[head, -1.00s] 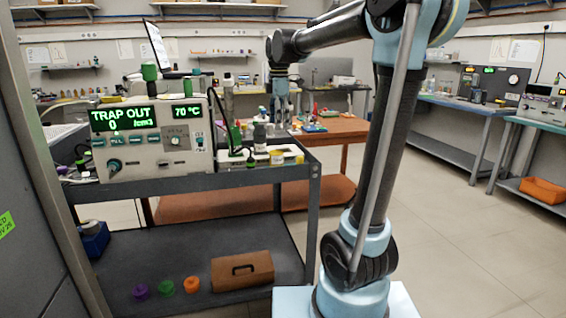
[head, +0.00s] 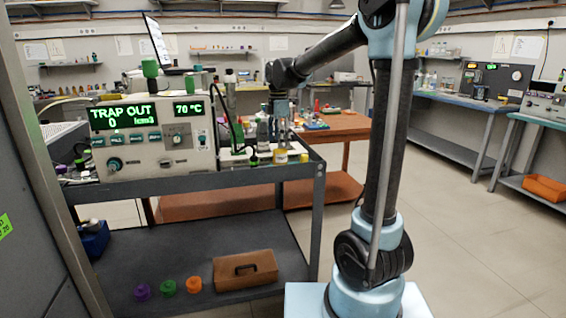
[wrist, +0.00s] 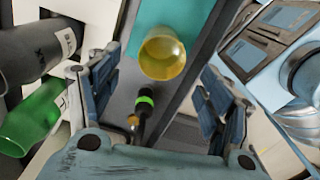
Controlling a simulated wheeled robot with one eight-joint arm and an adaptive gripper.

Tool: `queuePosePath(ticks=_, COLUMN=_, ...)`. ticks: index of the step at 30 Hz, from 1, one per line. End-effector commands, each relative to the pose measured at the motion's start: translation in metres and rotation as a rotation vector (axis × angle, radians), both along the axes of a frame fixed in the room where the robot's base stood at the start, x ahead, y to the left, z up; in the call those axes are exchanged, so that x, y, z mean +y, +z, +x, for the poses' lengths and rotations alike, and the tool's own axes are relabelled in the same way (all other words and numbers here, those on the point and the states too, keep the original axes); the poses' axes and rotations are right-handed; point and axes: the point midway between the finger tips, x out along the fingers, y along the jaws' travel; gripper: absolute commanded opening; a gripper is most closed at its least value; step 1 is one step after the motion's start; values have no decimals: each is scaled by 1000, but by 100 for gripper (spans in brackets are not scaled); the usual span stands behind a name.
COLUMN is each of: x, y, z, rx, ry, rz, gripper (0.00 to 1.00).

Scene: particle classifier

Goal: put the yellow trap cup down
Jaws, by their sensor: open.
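The yellow trap cup (head: 281,157) stands near the front right of the dark cart's top. In the wrist view the translucent yellow cup (wrist: 162,57) shows its round rim, beside a teal surface. In the wrist view my gripper (wrist: 162,85) is open, with one blue-grey finger on each side of the cup and visible gaps between. How far down the cup the fingers reach cannot be told.
A dark vial with a green band (wrist: 145,103) is close to the cup. The "TRAP OUT" instrument (head: 150,135) fills the cart's left.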

Motion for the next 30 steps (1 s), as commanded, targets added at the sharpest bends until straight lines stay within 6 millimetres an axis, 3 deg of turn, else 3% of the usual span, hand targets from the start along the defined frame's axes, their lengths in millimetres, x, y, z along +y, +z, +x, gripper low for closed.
queuePosePath(ticks=10, x=-1, y=-25, z=1, rx=0, ry=-1, rz=0, gripper=73)
queuePosePath(ticks=21, x=-4, y=-67, z=4, rx=0, ry=0, rz=0, gripper=73)
queuePosePath(ticks=29, x=-4, y=-69, z=4, rx=0, ry=-1, rz=0, gripper=73)
queuePosePath(ticks=30, x=-4, y=-69, z=4, rx=0, ry=-1, rz=0, gripper=68)
